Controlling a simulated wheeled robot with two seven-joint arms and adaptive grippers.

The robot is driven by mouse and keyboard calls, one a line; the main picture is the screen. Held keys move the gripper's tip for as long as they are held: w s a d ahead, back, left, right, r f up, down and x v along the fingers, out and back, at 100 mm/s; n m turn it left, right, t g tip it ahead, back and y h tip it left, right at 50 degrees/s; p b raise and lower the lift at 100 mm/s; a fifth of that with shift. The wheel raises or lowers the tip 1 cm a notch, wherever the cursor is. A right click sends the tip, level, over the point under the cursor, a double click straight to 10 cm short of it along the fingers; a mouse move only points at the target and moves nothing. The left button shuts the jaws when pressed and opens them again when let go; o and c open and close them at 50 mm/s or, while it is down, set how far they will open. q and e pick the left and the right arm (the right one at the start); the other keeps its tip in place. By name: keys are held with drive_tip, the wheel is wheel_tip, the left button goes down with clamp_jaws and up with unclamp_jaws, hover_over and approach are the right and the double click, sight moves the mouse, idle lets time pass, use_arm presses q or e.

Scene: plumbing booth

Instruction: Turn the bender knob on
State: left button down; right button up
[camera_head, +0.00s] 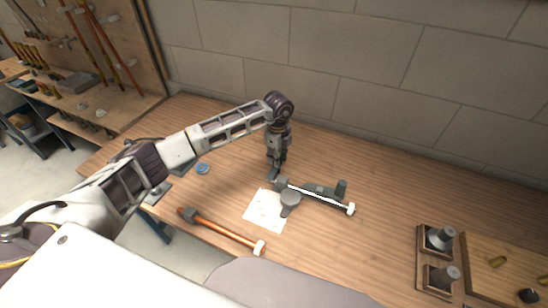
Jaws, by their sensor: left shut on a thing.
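The bender (322,190) is a dark grey tool with a white rod along it, lying on the wooden table (370,250) near the middle. A grey round part (290,199) stands at its left front, and a short dark post (341,187) rises near its right end. I cannot tell for certain which part is the knob. My left gripper (274,173) points down at the left end of the bender, its fingers shut on a small grey part there. The gripped part is mostly hidden by the fingers. My right gripper is not in view.
A white sheet (264,211) lies partly under the bender. Wooden holders with grey fittings (421,260) stand at right. A block wall (350,60) bounds the back.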

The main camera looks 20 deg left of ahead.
use_arm(q)
drive_tip(key=shift+w+r, duration=0.1)
drive_tip(key=shift+r, duration=0.05)
drive_tip(key=c, duration=1.1)
unclamp_jaws()
drive_tip(key=shift+r, duration=5.9)
drive_tip(key=shift+f, duration=0.1)
